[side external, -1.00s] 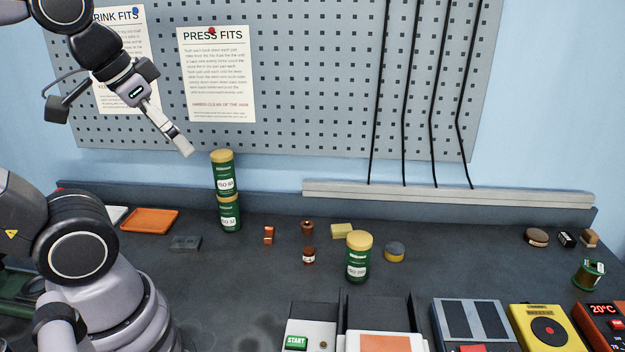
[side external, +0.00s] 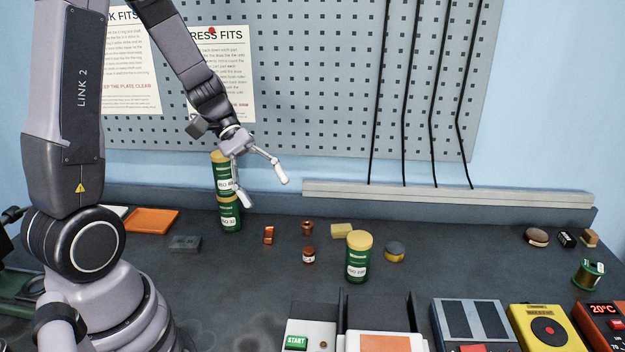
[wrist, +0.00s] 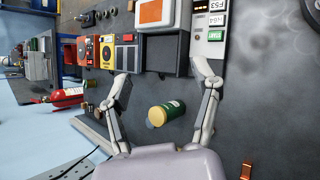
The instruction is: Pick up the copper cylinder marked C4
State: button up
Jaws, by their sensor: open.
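Several small copper-coloured pieces stand on the bench in the side view, and no C4 mark is legible on any. One is a short copper cylinder (side external: 307,228) with a darker top. A slim copper piece (side external: 268,235) is to its left. A reddish-brown piece with a white label (side external: 309,256) is in front. My gripper (side external: 264,189) is open and empty, above the bench and up-left of these pieces. In the wrist view its fingers (wrist: 162,95) are spread wide, with a green can between them in the picture. A copper piece (wrist: 246,171) shows at that view's lower right.
Two stacked green cans (side external: 230,212) appear close beside my gripper; contact cannot be told. Another yellow-lidded green can (side external: 357,259) stands right of the copper pieces, near a yellow block (side external: 342,231) and a grey-yellow puck (side external: 394,252). Devices line the front edge.

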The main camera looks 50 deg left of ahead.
jog(key=w+a+f+n+t+h, duration=0.1)
jog(key=w+a+f+n+t, duration=0.25)
jog(key=f+n, duration=0.25)
jog(key=w+a+f+n+t+h, duration=0.1)
jog(key=w+a+f+n+t, duration=0.25)
jog(key=a+f+n, duration=0.2)
jog(key=n+t+y, duration=0.4)
jog(key=n+y, duration=0.1)
jog(key=n, duration=0.3)
send_near(309, 254)
jog(key=s+a, duration=0.1)
jog(key=a, duration=0.2)
jog(key=shift+s+r, duration=0.1)
jog(key=shift+s, duration=0.25)
jog(key=shift+w+d+f, duration=0.15)
jog(key=shift+w+f, duration=0.15)
jog(key=x, duration=1.2)
jog(key=shift+w+d+f, duration=0.2)
jog(key=shift+d, duration=0.15)
grip_shut()
